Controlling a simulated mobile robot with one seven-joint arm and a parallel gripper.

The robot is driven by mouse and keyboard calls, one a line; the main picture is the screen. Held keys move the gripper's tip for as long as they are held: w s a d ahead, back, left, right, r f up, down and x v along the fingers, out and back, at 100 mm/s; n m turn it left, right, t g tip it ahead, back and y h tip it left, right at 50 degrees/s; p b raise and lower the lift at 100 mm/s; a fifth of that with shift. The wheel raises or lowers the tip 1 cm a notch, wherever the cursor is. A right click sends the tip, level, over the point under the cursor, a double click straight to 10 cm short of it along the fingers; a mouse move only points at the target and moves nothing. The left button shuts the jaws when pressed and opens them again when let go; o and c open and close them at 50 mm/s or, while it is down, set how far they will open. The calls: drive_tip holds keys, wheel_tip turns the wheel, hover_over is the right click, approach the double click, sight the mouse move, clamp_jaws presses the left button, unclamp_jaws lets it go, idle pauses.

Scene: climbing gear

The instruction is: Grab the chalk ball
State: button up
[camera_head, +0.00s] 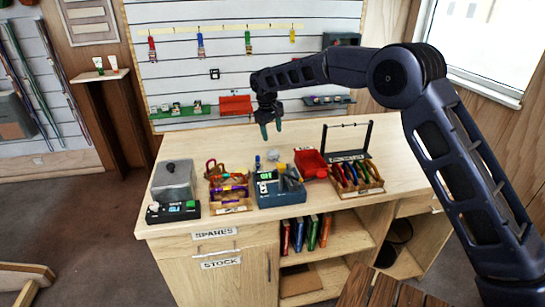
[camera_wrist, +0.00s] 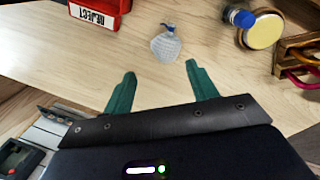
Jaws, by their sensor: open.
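The chalk ball (camera_wrist: 165,45) looks like a pale grey mesh sack with a small blue top. It lies on the wooden bench top, ahead of my gripper in the wrist view. In the head view it is a small pale lump (camera_head: 273,155) near the middle of the bench. My gripper (camera_wrist: 158,84) has its two green fingers spread wide with nothing between them. In the head view my gripper (camera_head: 271,131) points down, above and behind the ball, apart from it.
A blue-capped bottle (camera_wrist: 240,17) and a round yellow-topped thing (camera_wrist: 264,31) lie beside the ball. A red REJECT bin (camera_wrist: 93,12) is on its other side. A blue-grey tool bin (camera_head: 280,197) and a carabiner tray (camera_head: 229,208) stand nearer the bench's front.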

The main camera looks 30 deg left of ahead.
sight(271, 151)
drive_tip(key=f, duration=0.6)
drive_tip(key=shift+w+a+f, duration=0.15)
drive_tip(key=shift+w+a, duration=0.05)
drive_tip(key=shift+a, duration=0.1)
drive_tip(key=shift+w+a+f, duration=0.1)
drive_tip(key=shift+w+f, duration=0.05)
drive_tip(key=shift+f, duration=0.7)
drive_tip(key=shift+w+a+f, duration=0.1)
drive_tip(key=shift+w+f, duration=0.05)
drive_tip(key=shift+f, duration=0.65)
drive_tip(key=shift+w+a+f, duration=0.1)
drive_tip(key=shift+w+f, duration=0.05)
drive_tip(key=shift+f, duration=0.7)
drive_tip(key=shift+d, duration=0.1)
drive_tip(key=c, duration=0.6)
drive_tip(key=shift+r, duration=0.15)
